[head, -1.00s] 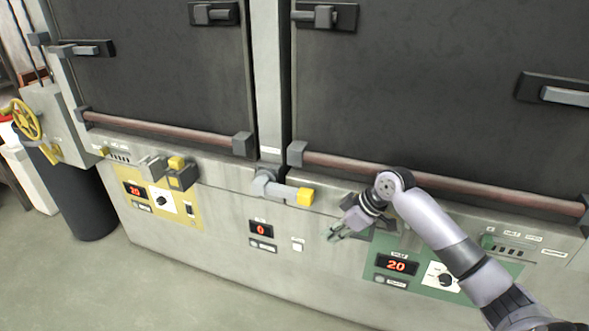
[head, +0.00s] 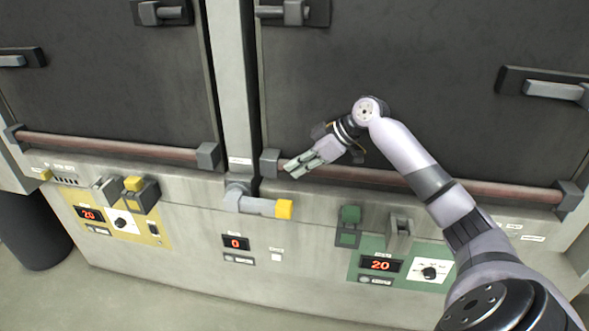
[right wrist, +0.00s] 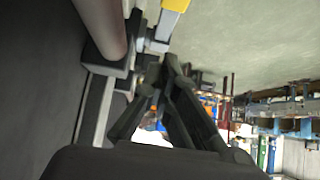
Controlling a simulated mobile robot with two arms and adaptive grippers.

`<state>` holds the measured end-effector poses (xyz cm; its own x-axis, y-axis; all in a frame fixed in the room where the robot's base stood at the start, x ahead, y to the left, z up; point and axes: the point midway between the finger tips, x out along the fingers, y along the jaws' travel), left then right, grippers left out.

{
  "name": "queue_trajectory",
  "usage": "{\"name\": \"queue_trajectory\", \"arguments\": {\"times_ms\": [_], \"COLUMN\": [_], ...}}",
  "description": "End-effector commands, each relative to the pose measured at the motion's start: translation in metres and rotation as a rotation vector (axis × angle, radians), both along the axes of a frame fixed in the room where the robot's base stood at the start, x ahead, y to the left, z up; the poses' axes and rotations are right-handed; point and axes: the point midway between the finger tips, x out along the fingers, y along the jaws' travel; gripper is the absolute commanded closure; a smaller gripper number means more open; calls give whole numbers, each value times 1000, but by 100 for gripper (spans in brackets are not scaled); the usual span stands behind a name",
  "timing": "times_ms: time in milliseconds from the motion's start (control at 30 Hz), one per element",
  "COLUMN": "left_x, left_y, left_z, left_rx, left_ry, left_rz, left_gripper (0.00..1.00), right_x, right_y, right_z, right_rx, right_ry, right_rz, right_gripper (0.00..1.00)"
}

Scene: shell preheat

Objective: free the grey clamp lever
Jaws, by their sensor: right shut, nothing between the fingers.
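A grey lever with a yellow end block (head: 262,206) lies level, pointing right from a round grey pivot (head: 238,194) below the post between the two doors. My right gripper (head: 292,169) is shut and empty, above the yellow end, in front of the red-brown bar. In the right wrist view the closed fingertips (right wrist: 172,63) are near the lever's yellow end (right wrist: 175,5) and grey arm (right wrist: 157,42); I cannot tell if they touch. Other grey upright pieces stand by the yellow block (head: 106,190) and by the green block (head: 399,232). My left gripper is out of view.
Red-brown bars (head: 440,185) with grey end blocks run along the door bottoms. A yellow block (head: 134,184) and a green block (head: 350,215) stick out of the front above panels reading 20. A middle display (head: 236,242) reads 0. The floor in front is clear.

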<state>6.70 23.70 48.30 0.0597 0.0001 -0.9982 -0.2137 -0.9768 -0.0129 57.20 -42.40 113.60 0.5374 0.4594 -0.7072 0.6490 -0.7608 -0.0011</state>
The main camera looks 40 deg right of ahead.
Motion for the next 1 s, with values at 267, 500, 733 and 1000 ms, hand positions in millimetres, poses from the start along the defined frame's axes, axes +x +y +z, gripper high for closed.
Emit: {"name": "queue_trajectory", "arguments": {"times_ms": [267, 500, 733, 1000], "left_x": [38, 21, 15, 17], "left_y": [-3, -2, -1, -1], "left_z": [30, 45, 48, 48], "left_rx": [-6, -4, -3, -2], "left_ry": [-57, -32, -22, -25], "left_rz": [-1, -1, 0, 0], "left_gripper": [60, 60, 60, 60], "right_x": [33, 40, 41, 41], "right_y": [30, 36, 36, 35], "right_z": [-38, -76, -93, -95], "right_rx": [6, 2, 1, 0], "right_ry": [2, 4, 2, 1], "right_rz": [1, 0, -1, -1], "right_gripper": [100, 100, 100, 100]}}
